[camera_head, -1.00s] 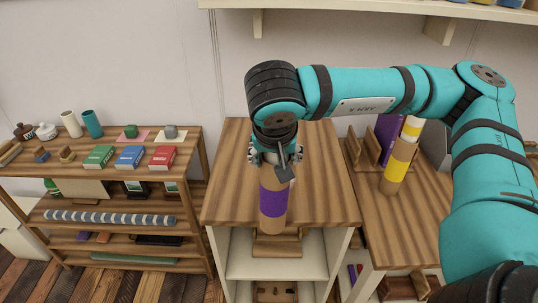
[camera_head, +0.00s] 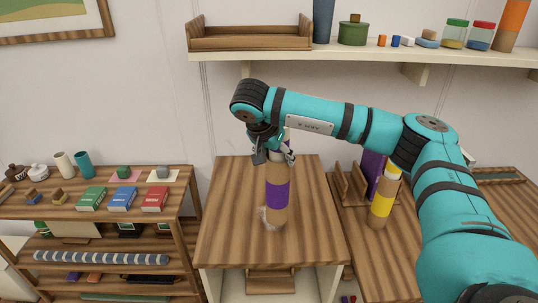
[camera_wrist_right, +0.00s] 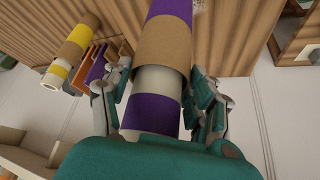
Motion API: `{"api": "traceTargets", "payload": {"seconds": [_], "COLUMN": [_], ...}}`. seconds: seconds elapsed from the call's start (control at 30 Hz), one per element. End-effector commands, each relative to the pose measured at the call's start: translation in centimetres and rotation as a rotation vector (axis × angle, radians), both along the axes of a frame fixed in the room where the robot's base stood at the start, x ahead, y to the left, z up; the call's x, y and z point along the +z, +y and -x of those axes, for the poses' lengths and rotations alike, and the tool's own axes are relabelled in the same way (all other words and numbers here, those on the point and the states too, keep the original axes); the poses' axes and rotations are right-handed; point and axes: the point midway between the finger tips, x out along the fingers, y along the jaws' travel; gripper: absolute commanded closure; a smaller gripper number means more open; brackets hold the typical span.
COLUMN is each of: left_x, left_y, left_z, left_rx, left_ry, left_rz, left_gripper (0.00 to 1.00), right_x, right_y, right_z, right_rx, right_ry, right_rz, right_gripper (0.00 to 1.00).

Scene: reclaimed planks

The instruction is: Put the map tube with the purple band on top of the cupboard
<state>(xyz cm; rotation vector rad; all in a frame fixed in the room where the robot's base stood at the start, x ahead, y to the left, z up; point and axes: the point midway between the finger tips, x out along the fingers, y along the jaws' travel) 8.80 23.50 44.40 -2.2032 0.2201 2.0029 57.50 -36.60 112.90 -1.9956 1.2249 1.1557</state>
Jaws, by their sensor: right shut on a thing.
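The map tube with the purple band (camera_head: 277,192) is brown cardboard and upright, with its lower end over the middle of the wooden cupboard top (camera_head: 225,225). I cannot tell whether its base touches the wood. My right gripper (camera_head: 272,155) is shut around the tube's upper part from above. In the right wrist view the tube (camera_wrist_right: 163,45) runs away from between the fingers (camera_wrist_right: 165,98), showing purple, brown and white sections. My left gripper is not in view.
A tube with yellow bands (camera_head: 380,200) stands on the lower unit to the right, near a wooden holder (camera_head: 350,185). A wall shelf (camera_head: 370,52) with jars and a tray hangs above. A shelf unit (camera_head: 60,208) with books stands left.

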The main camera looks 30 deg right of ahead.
Motion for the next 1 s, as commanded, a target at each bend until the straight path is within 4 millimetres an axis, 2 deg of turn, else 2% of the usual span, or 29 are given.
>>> {"api": "traceTargets", "payload": {"seconds": [0.03, 0.1, 0.27, 0.37, 0.6, 0.97, 1.0], "left_x": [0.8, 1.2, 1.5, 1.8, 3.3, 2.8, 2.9], "left_y": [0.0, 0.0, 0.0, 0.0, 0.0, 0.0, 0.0], "left_z": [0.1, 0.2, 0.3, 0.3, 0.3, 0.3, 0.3], "left_rx": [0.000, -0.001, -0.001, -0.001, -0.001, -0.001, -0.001], "left_ry": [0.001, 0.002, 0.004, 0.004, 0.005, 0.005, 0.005], "left_rz": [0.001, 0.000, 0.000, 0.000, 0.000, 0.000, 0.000], "left_gripper": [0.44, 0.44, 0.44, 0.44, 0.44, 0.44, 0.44], "right_x": [0.3, 0.1, -0.3, -0.7, -3.6, -4.3, -4.3], "right_y": [0.0, -0.2, -0.4, -0.4, -0.4, -0.4, -0.3], "right_z": [-1.2, -2.5, -4.0, -4.2, -4.1, -4.1, -4.1], "right_rx": [-0.002, -0.002, 0.000, 0.001, 0.002, 0.001, 0.001], "right_ry": [0.001, 0.001, 0.000, 0.001, 0.001, -0.001, 0.000], "right_rz": [0.001, 0.001, 0.000, 0.002, 0.000, 0.001, 0.000], "right_gripper": [0.89, 0.89, 0.89, 0.89, 0.89, 0.89, 0.38]}}
